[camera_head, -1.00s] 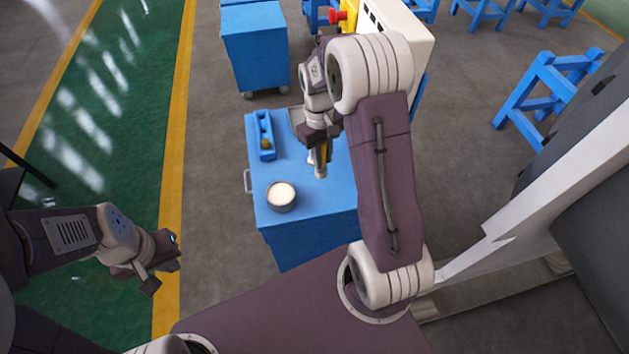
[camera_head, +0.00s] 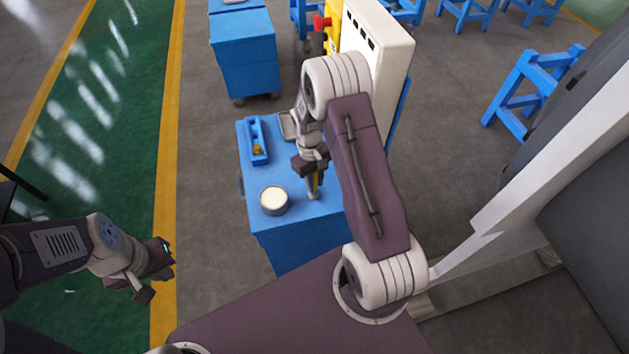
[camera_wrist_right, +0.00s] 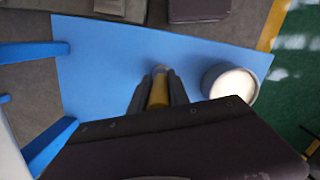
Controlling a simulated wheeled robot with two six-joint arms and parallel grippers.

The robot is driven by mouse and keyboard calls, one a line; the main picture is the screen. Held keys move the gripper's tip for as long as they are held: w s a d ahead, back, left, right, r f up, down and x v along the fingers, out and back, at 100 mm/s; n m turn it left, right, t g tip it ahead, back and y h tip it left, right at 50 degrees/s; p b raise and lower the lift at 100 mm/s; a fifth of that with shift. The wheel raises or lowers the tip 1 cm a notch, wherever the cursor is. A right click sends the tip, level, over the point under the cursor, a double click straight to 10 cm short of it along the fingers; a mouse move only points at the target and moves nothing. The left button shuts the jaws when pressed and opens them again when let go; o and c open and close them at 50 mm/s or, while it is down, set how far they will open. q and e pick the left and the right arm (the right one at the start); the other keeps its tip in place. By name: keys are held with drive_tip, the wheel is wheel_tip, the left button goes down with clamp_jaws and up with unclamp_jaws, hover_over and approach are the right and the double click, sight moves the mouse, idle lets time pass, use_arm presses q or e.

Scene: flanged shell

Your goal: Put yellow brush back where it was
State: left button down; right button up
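My right gripper (camera_head: 313,174) is shut on the yellow brush (camera_head: 315,186), also seen between the two dark fingers in the right wrist view (camera_wrist_right: 158,95). The brush points down, nearly upright, over the blue cart top (camera_head: 300,222), right of a round grey tub with pale contents (camera_head: 273,199). The tub is also in the right wrist view (camera_wrist_right: 230,84). I cannot tell whether the brush tip touches the cart top. A blue holder (camera_head: 256,133) with a small yellowish thing in it lies at the cart's back left. My left gripper (camera_head: 158,273) is away from the cart; its opening is unclear.
A grey tray (camera_head: 287,125) sits at the cart's back, partly behind my right arm. A white cabinet (camera_head: 375,50) stands behind the cart. Another blue cart (camera_head: 247,60) is further back. Blue stands (camera_head: 525,95) are to the right. The cart's front is clear.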

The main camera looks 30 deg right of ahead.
drive_tip(key=o, duration=0.3)
drive_tip(key=shift+o, duration=0.2)
drive_tip(key=r, duration=0.4)
drive_tip(key=w+r+b, duration=0.1)
drive_tip(key=r, duration=0.7)
drive_tip(key=shift+w+a, duration=0.1)
drive_tip(key=shift+w, duration=0.15)
drive_tip(key=s+a+m+t, duration=0.1)
drive_tip(key=s+a, duration=0.2)
drive_tip(key=s, duration=0.4)
drive_tip(key=s+a+f+m+t, duration=0.1)
drive_tip(key=s+a, duration=0.3)
drive_tip(key=s, duration=0.2)
drive_tip(key=shift+s+a+t, duration=0.2)
drive_tip(key=shift+s+t, duration=0.1)
drive_tip(key=shift+s, duration=0.05)
